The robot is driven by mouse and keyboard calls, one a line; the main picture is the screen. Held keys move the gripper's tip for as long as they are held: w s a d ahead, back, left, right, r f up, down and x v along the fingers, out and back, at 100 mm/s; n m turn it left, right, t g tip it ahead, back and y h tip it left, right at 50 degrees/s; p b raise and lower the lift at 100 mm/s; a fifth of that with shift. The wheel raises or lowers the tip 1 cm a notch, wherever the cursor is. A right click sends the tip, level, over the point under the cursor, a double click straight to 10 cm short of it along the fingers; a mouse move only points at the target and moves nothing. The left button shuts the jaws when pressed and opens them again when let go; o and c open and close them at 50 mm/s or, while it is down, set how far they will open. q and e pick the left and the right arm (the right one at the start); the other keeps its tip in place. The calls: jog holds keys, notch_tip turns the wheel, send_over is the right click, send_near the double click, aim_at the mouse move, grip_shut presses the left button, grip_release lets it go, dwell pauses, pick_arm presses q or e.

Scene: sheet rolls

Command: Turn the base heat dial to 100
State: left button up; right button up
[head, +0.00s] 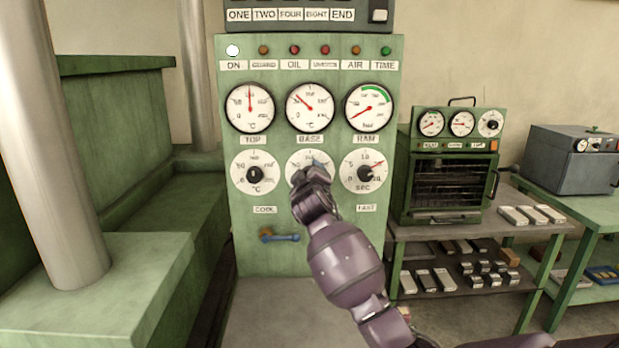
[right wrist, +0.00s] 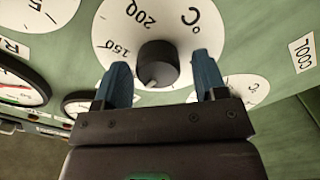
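The base heat dial (head: 296,163) is the white middle dial in the lower row of the green panel, under the BASE label (head: 310,139). My right gripper (head: 317,172) covers much of its face in the head view. The right wrist view shows the dial (right wrist: 113,28) turned about, with 150, 200 and °C readable. Its dark round knob (right wrist: 157,62) sits between the blue fingers of my open right gripper (right wrist: 162,76), with a gap on each side. A pale mark shows near the knob's lower edge; the number it points to is unclear. My left gripper is out of view.
The top dial (head: 254,172) and seconds dial (head: 363,170) flank the base dial closely. Three gauges sit above, including the base gauge (head: 310,108). A small oven (head: 452,170) stands on a bench to the right.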

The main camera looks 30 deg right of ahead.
jog(key=shift+s, duration=0.1)
jog(key=v, duration=1)
jog(key=shift+s+a, duration=0.15)
jog(key=shift+s, duration=0.15)
dwell(0.4)
